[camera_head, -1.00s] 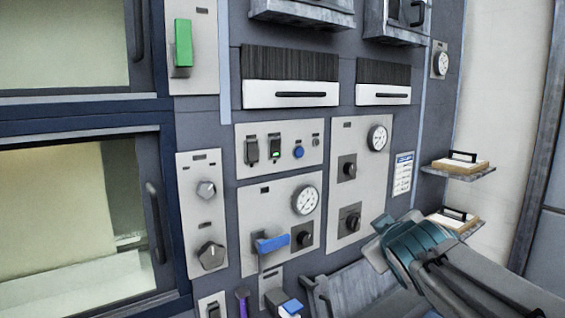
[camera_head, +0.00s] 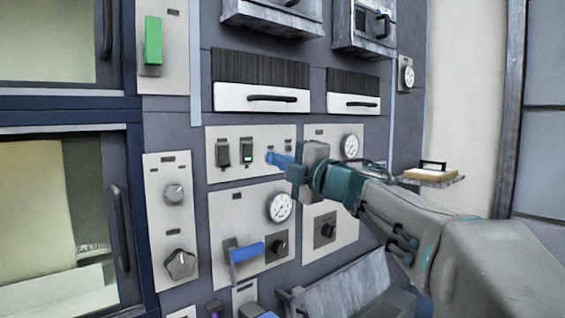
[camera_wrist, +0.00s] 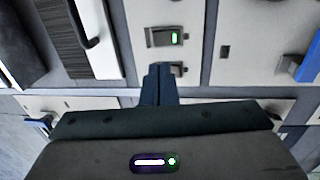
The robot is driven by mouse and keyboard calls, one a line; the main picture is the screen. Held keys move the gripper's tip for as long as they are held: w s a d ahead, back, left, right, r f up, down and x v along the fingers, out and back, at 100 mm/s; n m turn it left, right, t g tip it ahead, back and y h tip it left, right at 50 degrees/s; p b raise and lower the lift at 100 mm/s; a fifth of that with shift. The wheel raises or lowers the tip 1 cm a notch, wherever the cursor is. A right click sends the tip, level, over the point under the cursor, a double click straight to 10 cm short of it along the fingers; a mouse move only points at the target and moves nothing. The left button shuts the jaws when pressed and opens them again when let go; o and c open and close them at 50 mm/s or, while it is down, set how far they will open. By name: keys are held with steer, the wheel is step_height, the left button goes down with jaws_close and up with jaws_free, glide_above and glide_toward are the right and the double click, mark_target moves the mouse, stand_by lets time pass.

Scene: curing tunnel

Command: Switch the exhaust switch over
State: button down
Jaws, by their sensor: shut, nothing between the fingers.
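Two rocker switches sit side by side on a pale panel (camera_head: 212,173). The left switch (camera_head: 222,154) is dark; the right switch (camera_head: 247,152) shows a green light. I cannot read which is labelled exhaust. My gripper (camera_head: 278,159) is shut and empty, its blue fingers in front of the panel, just right of the lit switch in the head view. In the wrist view, the lit switch (camera_wrist: 163,37) is clear beyond the fingertips (camera_wrist: 159,68). The dark switch (camera_wrist: 178,70) is partly hidden behind them. Contact cannot be told.
A lower panel holds a gauge (camera_head: 280,207), a black knob (camera_head: 280,245) and a blue lever (camera_head: 246,251). Two more knobs sit on a panel (camera_head: 150,220) at left. Brush-fronted drawers (camera_head: 262,72) are above. A sloping metal tray (camera_head: 350,285) juts out below.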

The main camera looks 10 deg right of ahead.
mark_target(247, 148)
steer(key=p+x, duration=0.1)
steer(key=x, duration=0.9)
steer(key=shift+w+p, duration=0.1)
steer(key=shift+p, duration=0.3)
steer(key=shift+r, duration=0.1)
